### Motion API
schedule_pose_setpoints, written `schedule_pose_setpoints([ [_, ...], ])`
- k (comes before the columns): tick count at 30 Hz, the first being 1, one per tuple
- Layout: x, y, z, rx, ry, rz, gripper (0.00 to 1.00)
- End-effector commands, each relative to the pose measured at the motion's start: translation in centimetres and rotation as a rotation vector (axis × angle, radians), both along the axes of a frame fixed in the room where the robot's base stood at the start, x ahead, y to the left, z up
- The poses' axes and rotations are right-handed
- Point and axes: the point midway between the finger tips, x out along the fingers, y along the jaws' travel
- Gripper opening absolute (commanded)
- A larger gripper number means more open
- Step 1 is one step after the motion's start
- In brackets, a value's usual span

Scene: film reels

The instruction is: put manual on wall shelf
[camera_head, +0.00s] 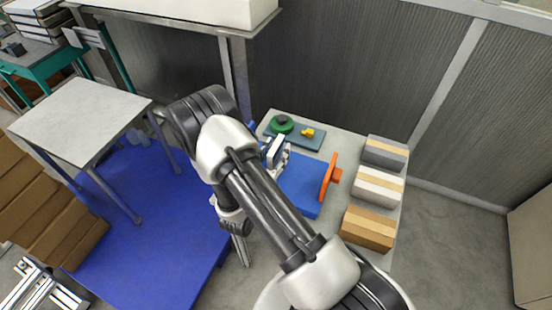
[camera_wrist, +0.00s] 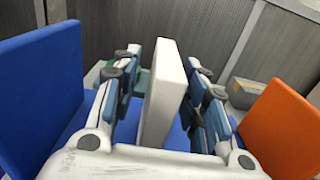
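A pale upright slab, likely the manual (camera_wrist: 165,92), stands between my fingers in the wrist view. In the head view it is a small pale piece (camera_head: 274,151), largely hidden by my arm. My gripper (camera_wrist: 163,88) has a finger on each side of it, with narrow gaps showing, so it looks open around the slab. An upright blue panel (camera_wrist: 40,92) is to the left and an orange panel (camera_wrist: 278,128) to the right. The orange panel (camera_head: 328,178) rises by a blue base (camera_head: 300,186) on the table. A shelf (camera_head: 160,19) against the wall runs along the top.
A white box (camera_head: 225,10) sits on the shelf. Grey, white and brown boxes (camera_head: 375,190) line the table's right side. A green round item (camera_head: 282,123) and yellow piece (camera_head: 307,132) lie on a teal board. A small table (camera_head: 83,120) stands left; floor is open right.

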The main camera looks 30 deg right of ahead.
Motion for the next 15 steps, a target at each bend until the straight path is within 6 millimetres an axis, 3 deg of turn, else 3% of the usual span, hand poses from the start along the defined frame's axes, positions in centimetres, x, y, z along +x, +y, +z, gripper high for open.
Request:
schedule_pose_setpoints([
  [3,-0.01,0.03,0.01,0.0,0.0,0.0,0.39],
  [15,-0.04,0.04,-0.01,-0.001,0.001,0.0,0.12],
])
